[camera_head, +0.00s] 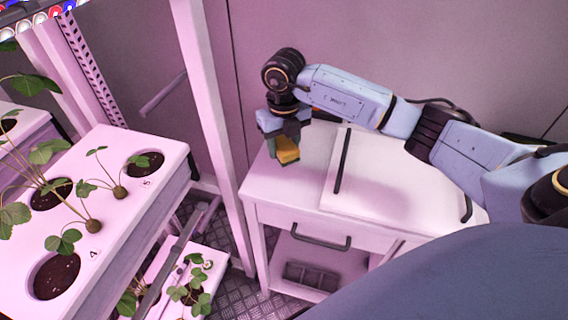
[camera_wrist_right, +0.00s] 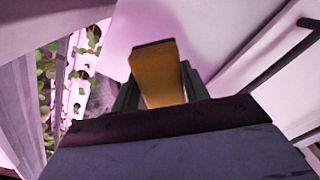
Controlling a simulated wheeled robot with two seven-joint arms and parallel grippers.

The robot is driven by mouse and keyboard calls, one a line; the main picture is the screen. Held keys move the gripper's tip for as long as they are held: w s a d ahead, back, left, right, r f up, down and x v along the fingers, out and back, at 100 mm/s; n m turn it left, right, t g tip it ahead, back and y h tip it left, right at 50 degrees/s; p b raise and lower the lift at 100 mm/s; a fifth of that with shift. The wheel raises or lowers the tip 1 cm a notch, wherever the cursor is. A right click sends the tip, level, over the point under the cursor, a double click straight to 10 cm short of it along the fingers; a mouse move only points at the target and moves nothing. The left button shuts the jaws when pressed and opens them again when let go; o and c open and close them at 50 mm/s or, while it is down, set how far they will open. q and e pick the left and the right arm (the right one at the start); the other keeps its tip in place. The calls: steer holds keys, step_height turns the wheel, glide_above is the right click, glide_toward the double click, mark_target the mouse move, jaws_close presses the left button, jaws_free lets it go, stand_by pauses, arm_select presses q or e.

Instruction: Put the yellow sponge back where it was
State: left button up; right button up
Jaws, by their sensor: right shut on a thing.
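The yellow sponge (camera_head: 287,150) is in my right gripper (camera_head: 284,140), above the left end of the white cabinet top (camera_head: 300,189) in the head view. The gripper points down and is shut on the sponge. In the right wrist view the sponge (camera_wrist_right: 160,75) stands out between the two dark fingers, with a dark layer along its end. I cannot tell whether its lower end touches the cabinet top. My left gripper is not in view.
A white planter rack (camera_head: 115,210) with strawberry plants stands at left, with a lower planter below. A pale post (camera_head: 207,90) rises just left of the cabinet. The cabinet has a black bar handle (camera_head: 343,160) on top and a drawer handle (camera_head: 320,243) in front.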

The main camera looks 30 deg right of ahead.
mark_target(284, 171)
steer(key=shift+f, duration=3.05)
steer(key=shift+f, duration=0.1)
steer(key=o, duration=0.9)
step_height(284, 171, up, 12)
steer(key=shift+r, duration=0.15)
